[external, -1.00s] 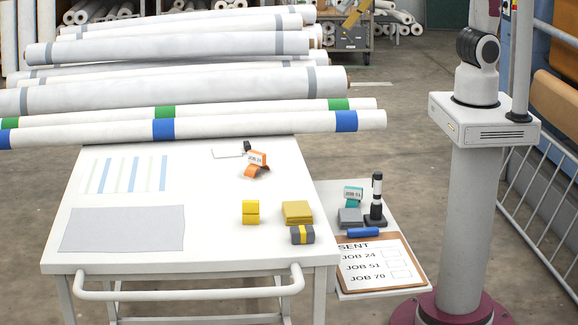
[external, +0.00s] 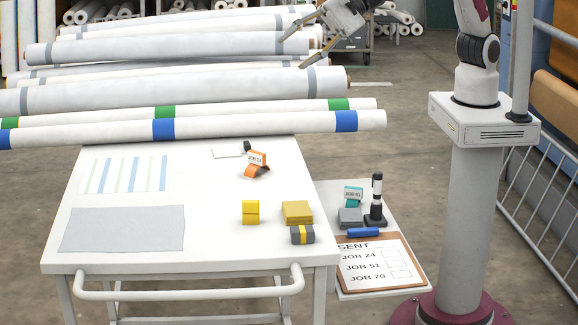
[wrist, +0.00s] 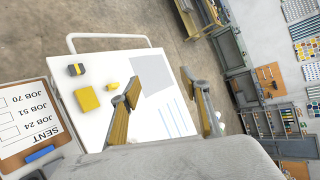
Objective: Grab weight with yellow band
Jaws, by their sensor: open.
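The weight with the yellow band (external: 302,234) is a small dark grey block with a yellow stripe across it. It lies near the front right corner of the white table (external: 110,262), just in front of a yellow pad stack (external: 298,212). In the wrist view the weight (wrist: 76,70) is at the upper left of the tabletop. My gripper (external: 294,52) is at the top of the external view, high above and behind the table, apart from the weight. In the wrist view my gripper (wrist: 168,115) has its fingers wide apart with nothing between them.
A small yellow block (external: 250,212) stands left of the pad stack. An orange tag holder (external: 256,168) sits farther back. A side shelf holds a clipboard (external: 372,262), a blue marker (external: 363,232) and a black stand (external: 376,205). Long white rolls (external: 240,126) lie behind the table.

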